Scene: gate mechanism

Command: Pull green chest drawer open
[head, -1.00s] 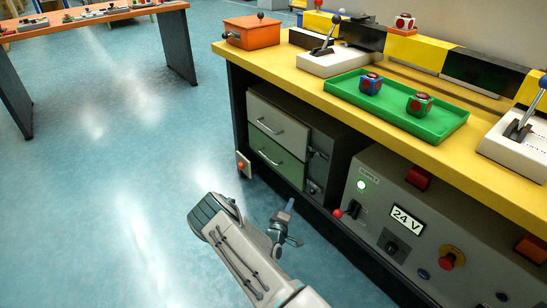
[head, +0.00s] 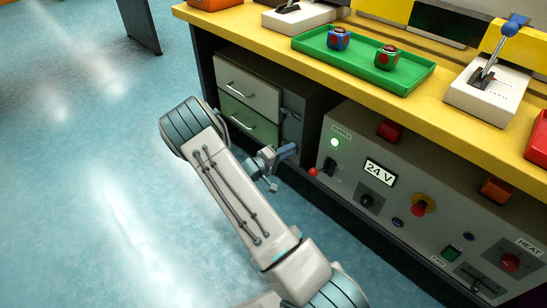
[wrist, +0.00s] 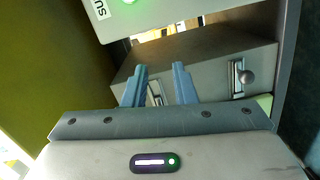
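The green drawer (head: 248,120) is the lower drawer of a grey chest under the yellow bench in the head view. It looks closed, and its bar handle is partly hidden by my arm. My gripper (head: 284,156) is low beside the chest's right side, by the supply unit, apart from the drawer's handle. In the wrist view its two blue fingers (wrist: 160,85) stand apart with a gap between them. The chest's grey side (wrist: 205,68) lies beyond them, with a metal fitting and round knob (wrist: 245,77) to the right. Contact with the chest cannot be told.
A pale drawer (head: 250,84) sits above the green one. The supply unit (head: 400,190) with a lit green lamp and red knobs stands close right of my gripper. The bench top (head: 270,45) overhangs the chest. Blue floor left of the chest is clear.

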